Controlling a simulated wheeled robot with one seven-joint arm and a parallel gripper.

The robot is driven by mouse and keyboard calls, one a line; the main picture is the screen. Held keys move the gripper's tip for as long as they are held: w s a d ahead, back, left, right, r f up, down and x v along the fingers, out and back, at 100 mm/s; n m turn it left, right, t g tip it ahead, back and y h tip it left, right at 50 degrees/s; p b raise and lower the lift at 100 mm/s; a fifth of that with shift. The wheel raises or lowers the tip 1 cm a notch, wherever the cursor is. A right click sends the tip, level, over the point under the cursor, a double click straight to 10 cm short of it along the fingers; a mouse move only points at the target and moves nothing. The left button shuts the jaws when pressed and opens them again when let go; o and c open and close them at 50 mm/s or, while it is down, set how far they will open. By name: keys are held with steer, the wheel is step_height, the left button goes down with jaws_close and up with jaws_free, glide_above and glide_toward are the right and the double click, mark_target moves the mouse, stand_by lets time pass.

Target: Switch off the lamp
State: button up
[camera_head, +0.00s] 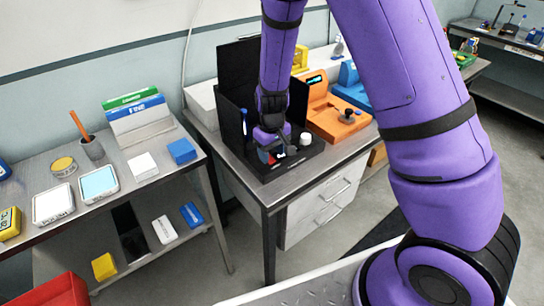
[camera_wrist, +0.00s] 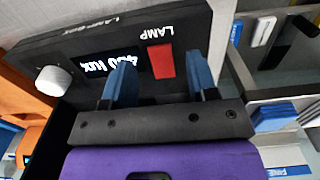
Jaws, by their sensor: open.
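The lamp unit is a black box (camera_head: 262,172) on the metal bench, with tall black panels behind it. In the wrist view its black face (camera_wrist: 185,28) shows upside down, with the word LAMP above a red switch (camera_wrist: 161,62). A lit white readout (camera_wrist: 97,62) that seems to say 400 lux is left of the switch, and a white knob (camera_wrist: 53,80) is further left. My gripper (camera_wrist: 157,62) is open and empty, its blue fingers on either side of the red switch in that view. Contact is not visible. In the head view my gripper (camera_head: 271,154) hides most of the face.
A left table (camera_head: 120,205) holds a pencil cup (camera_head: 92,148), scales and small boxes. A red bin (camera_head: 50,292) is at lower left.

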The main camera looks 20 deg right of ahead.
steer(key=shift+f, duration=1.05)
steer(key=c, duration=0.9)
steer(key=shift+w+a+r+g+h, duration=0.15)
steer(key=shift+g+h, duration=0.1)
steer(key=shift+g, duration=0.45)
steer(key=shift+w+d+r+g+h, duration=0.15)
steer(key=shift+g+h, duration=0.1)
steer(key=shift+g, duration=0.45)
steer(key=shift+a+f, duration=0.1)
